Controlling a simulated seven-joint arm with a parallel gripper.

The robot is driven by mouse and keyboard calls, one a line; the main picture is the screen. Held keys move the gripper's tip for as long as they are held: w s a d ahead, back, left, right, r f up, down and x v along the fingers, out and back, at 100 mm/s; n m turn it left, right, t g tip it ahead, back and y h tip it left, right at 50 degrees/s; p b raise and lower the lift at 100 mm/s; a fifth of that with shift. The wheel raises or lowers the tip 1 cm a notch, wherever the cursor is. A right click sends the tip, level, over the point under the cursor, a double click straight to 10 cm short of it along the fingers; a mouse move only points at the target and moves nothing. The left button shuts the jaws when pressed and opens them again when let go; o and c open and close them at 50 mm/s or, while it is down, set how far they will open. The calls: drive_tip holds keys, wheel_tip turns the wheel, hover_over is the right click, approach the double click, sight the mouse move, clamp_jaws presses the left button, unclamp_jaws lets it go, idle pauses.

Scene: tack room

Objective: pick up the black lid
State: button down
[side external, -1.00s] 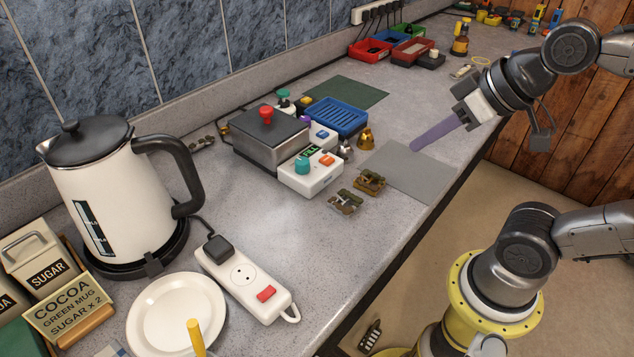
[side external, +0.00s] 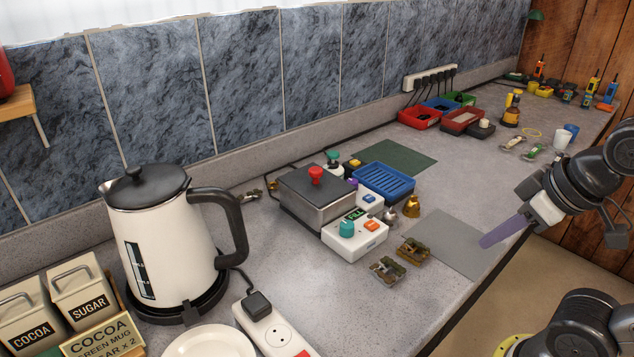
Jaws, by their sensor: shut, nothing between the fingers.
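A black lid (side external: 145,187) with a small round knob sits on top of the white kettle (side external: 170,240) at the left. The kettle has a dark handle on its right side and stands upright on a black base. My gripper (side external: 484,243) is at the right, with its purple fingers together and nothing held. Its tips show over the grey mat, far to the right of the kettle and lid. I cannot tell how high the tips are above the mat.
A metal box (side external: 313,212) with a dark top and red knob stands between kettle and gripper. In front of it is a white control box (side external: 355,240). A blue tray (side external: 383,178) and a brass bell (side external: 412,208) are nearby.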

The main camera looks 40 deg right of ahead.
drive_tip(key=shift+c, duration=2.2)
unclamp_jaws()
